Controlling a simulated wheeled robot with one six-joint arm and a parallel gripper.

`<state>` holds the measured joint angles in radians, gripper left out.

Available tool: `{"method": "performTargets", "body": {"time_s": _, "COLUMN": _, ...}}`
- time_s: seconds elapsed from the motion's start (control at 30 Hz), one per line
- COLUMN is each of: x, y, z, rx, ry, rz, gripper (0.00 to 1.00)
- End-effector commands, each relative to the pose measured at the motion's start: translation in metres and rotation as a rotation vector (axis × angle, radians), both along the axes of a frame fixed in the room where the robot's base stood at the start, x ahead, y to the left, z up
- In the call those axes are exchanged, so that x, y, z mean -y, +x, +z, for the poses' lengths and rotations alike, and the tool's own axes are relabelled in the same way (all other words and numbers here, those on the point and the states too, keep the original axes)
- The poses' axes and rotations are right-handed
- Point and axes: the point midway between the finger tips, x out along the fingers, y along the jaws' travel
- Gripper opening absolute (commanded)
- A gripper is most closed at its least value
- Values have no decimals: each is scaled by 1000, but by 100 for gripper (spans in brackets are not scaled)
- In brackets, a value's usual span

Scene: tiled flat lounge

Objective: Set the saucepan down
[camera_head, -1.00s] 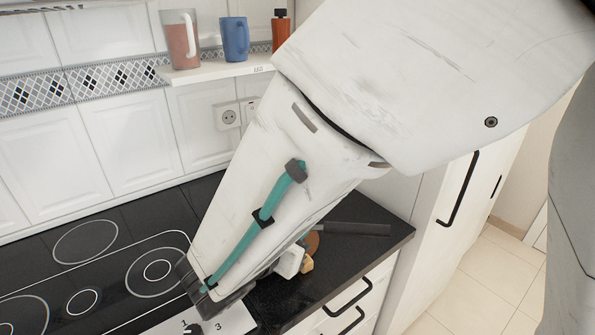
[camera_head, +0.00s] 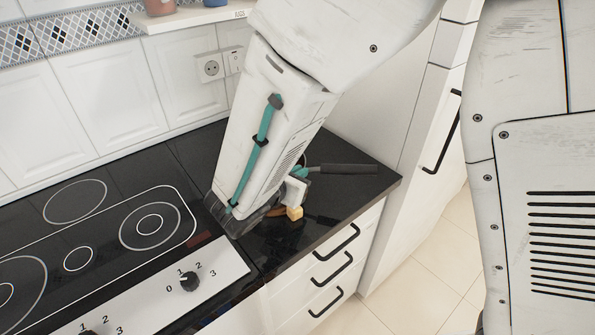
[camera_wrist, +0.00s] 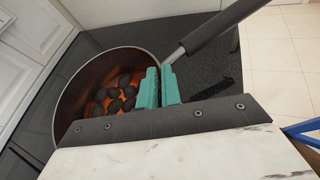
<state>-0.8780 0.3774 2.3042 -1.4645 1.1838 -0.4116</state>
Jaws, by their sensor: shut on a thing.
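The saucepan (camera_wrist: 78,88) has a copper-coloured inside with several dark lumps in it and a long dark handle (camera_wrist: 225,28). In the head view the same dark handle (camera_head: 348,169) lies over the black counter, and most of the pan is hidden behind my arm. My gripper (camera_wrist: 161,76) has teal fingers closed on the saucepan where the handle joins the rim. The pan looks upright, low over the counter to the right of the cooktop. I cannot tell whether its base touches the counter.
The black cooktop (camera_head: 75,202) with ring markings and a white knob panel (camera_head: 170,290) is at the left. Bare black counter (camera_head: 355,190) shows around the handle, ending at the front and right edges. Drawers (camera_head: 330,262) are below. A wall socket (camera_head: 211,67) is behind.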

Motion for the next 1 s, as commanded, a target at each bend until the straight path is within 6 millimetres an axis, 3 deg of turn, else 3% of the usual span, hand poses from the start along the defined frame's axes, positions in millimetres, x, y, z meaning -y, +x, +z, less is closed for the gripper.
{"method": "performTargets", "body": {"time_s": 0.23, "x": -1, "y": 0, "z": -1, "rx": 3, "ry": 1, "rz": 0, "gripper": 0}}
{"method": "performTargets", "body": {"time_s": 0.3, "x": 0, "y": 0, "z": -2, "rx": 1, "ry": 1, "rz": 1, "gripper": 22}}
{"method": "performTargets", "body": {"time_s": 0.33, "x": 0, "y": 0, "z": -2, "rx": 1, "ry": 1, "rz": 1, "gripper": 27}}
{"method": "performTargets", "body": {"time_s": 0.67, "x": 0, "y": 0, "z": 1, "rx": 1, "ry": 2, "rz": 0, "gripper": 27}}
{"method": "performTargets", "body": {"time_s": 1.0, "x": -34, "y": -46, "z": 24, "rx": 3, "ry": 3, "rz": 6, "gripper": 27}}
